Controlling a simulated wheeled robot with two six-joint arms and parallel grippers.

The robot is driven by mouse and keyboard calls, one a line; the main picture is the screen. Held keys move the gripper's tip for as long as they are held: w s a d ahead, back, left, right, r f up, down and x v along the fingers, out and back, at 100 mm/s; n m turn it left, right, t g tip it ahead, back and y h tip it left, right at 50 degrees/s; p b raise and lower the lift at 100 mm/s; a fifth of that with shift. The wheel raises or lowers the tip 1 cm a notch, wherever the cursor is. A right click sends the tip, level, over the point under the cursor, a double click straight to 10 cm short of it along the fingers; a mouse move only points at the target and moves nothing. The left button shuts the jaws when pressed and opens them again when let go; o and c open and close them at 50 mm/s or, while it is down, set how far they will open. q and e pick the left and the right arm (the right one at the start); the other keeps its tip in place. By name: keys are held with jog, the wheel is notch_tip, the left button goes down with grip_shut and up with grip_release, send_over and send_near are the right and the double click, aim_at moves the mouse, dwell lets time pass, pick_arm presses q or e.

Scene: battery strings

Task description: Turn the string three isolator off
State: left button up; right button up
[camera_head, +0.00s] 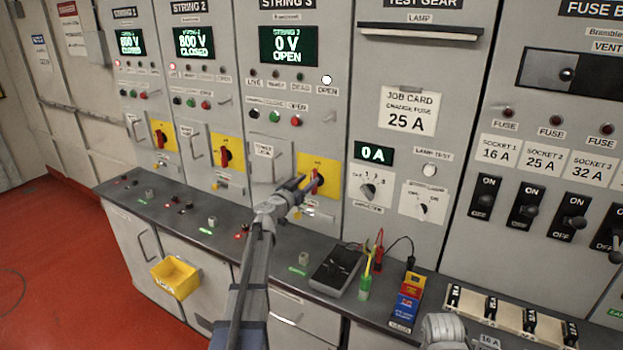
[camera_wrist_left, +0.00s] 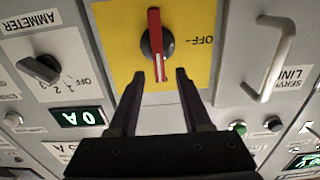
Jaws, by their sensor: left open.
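The string three isolator is a red rotary handle (camera_head: 316,182) on a yellow plate (camera_head: 329,164) below the STRING 3 display (camera_head: 289,46), which reads 0 V OPEN. The left wrist view looks at it upside down. There the red handle (camera_wrist_left: 155,35) stands vertical on its yellow plate (camera_wrist_left: 115,50), with an OFF mark to its right. My left gripper (camera_head: 308,185) is open in front of the handle. In the wrist view its fingertips (camera_wrist_left: 161,76) lie on either side of the handle's near end. I cannot tell whether they touch it.
A grey handle (camera_wrist_left: 270,55) and an ammeter knob (camera_wrist_left: 40,68) flank the isolator in the wrist view. Below, the bench carries a meter (camera_head: 336,270), probes (camera_head: 366,278) and a coloured box stack (camera_head: 407,302). A yellow bin (camera_head: 176,277) hangs on the bench front.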

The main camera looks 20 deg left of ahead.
aim_at(312, 177)
pick_arm(q)
jog(key=w, duration=0.3)
jog(key=shift+w+d, duration=0.1)
jog(key=shift+d, duration=0.05)
grip_shut()
dwell(0.5)
